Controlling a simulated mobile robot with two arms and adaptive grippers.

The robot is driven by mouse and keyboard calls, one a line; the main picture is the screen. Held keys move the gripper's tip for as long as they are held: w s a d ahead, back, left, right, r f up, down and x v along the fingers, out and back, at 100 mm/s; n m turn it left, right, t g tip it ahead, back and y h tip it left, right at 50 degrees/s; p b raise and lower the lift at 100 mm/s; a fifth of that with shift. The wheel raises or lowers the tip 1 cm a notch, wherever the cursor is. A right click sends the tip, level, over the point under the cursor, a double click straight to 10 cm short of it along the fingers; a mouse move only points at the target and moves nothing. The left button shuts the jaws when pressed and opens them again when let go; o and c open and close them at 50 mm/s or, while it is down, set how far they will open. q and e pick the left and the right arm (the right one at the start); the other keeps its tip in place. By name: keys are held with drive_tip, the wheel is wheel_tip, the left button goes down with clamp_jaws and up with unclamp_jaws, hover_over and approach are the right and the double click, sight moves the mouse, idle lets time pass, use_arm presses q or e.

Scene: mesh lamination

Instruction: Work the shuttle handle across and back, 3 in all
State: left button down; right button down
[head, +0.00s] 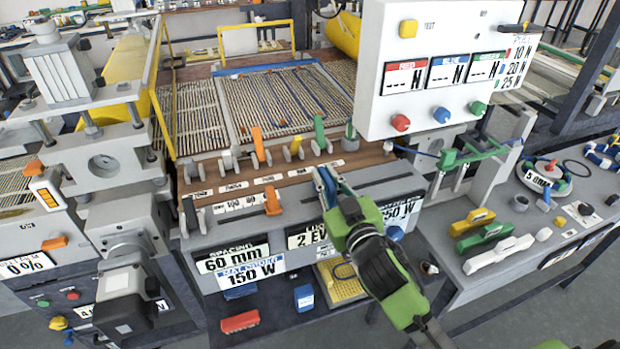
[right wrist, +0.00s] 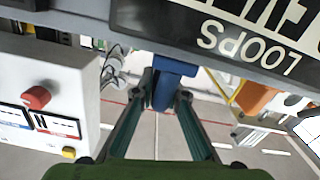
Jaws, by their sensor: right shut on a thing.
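The blue shuttle handle (right wrist: 172,84) shows in the right wrist view between the fingertips of my right gripper (right wrist: 166,95), which is shut on it. In the head view my right gripper (head: 327,182) reaches up from the lower right to the front ledge of the machine, just above the black "2 E…" sign. The gripper hides much of the handle there. My left gripper is not in view.
A row of levers (head: 258,146) in orange, green and grey stands behind the ledge. An upright white panel (head: 377,70) with coloured knobs rises at the right. A side table (head: 521,236) holds yellow, green and white pieces. Wire-covered beds lie beyond.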

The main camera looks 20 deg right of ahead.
drive_tip(key=d, duration=0.6)
drive_tip(key=d+p, duration=0.1)
drive_tip(key=d, duration=1.3)
drive_tip(key=shift+w+d+r+p, duration=0.1)
drive_tip(key=shift+w+r+p, duration=0.05)
drive_tip(key=shift+w+p, duration=0.25)
drive_tip(key=shift+d+r, duration=0.1)
drive_tip(key=shift+d, duration=0.4)
drive_tip(key=c, duration=2)
unclamp_jaws()
drive_tip(key=shift+d, duration=0.15)
drive_tip(key=shift+c, duration=0.2)
drive_tip(key=shift+f, duration=0.2)
drive_tip(key=shift+s, duration=0.1)
drive_tip(key=shift+s, duration=0.25)
drive_tip(key=s, duration=1.1)
drive_tip(key=shift+s+d, duration=0.15)
drive_tip(key=shift+d, duration=0.1)
